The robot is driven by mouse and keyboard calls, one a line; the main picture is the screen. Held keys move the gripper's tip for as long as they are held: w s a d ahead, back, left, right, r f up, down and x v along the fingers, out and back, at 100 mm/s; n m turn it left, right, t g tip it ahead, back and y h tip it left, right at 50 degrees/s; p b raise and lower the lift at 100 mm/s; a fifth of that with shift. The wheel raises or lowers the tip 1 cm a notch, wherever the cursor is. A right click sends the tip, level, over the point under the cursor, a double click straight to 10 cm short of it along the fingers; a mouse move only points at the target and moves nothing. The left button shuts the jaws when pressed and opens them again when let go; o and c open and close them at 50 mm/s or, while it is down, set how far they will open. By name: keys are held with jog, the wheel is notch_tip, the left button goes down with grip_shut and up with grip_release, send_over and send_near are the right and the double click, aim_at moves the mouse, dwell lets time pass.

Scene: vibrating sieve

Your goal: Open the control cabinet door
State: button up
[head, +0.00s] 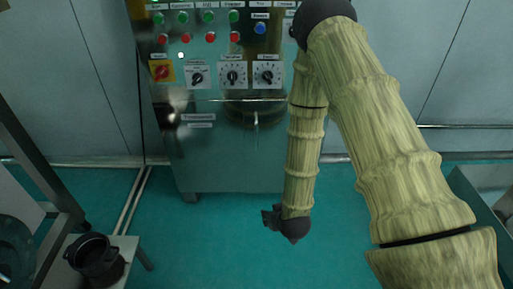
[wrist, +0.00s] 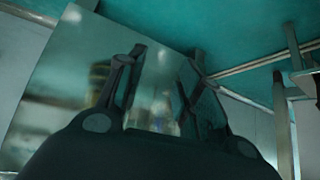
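The control cabinet (head: 225,160) is a shiny metal box in the head view, with rows of green, red and blue buttons and several dials on its upper front. A thin horizontal handle-like bar (head: 255,101) shows below the dials. The front looks closed, but the door's edges are hard to make out. My gripper (wrist: 165,55) is open and empty in the wrist view, its dark fingers apart in front of the reflective cabinet surface (wrist: 65,85). In the head view the dark end of my arm hangs low, in front of and right of the cabinet's lower part. No contact is visible.
A low stand (head: 125,246) with a dark pot (head: 95,258) is at the lower left, beside a dark frame. Pipes run along the wall base. The green floor (head: 215,245) in front of the cabinet is clear.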

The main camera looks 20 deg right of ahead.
jog(key=w+d+r+t+b, duration=0.1)
jog(key=w+t+b, duration=0.4)
jog(key=w+b, duration=0.8)
jog(key=t+h+b, duration=0.2)
jog(key=t+b, duration=0.3)
jog(key=b, duration=0.4)
send_near(257, 136)
jog(key=shift+m, duration=0.4)
jog(key=w+b, duration=0.1)
jog(key=w, duration=0.2)
jog(key=w+b, duration=0.2)
jog(key=w, duration=0.1)
jog(key=w+b, duration=0.1)
jog(key=w, duration=0.2)
jog(key=shift+w+d+f, duration=0.1)
jog(key=shift+w+d, duration=0.3)
jog(key=shift+w, duration=0.5)
grip_shut()
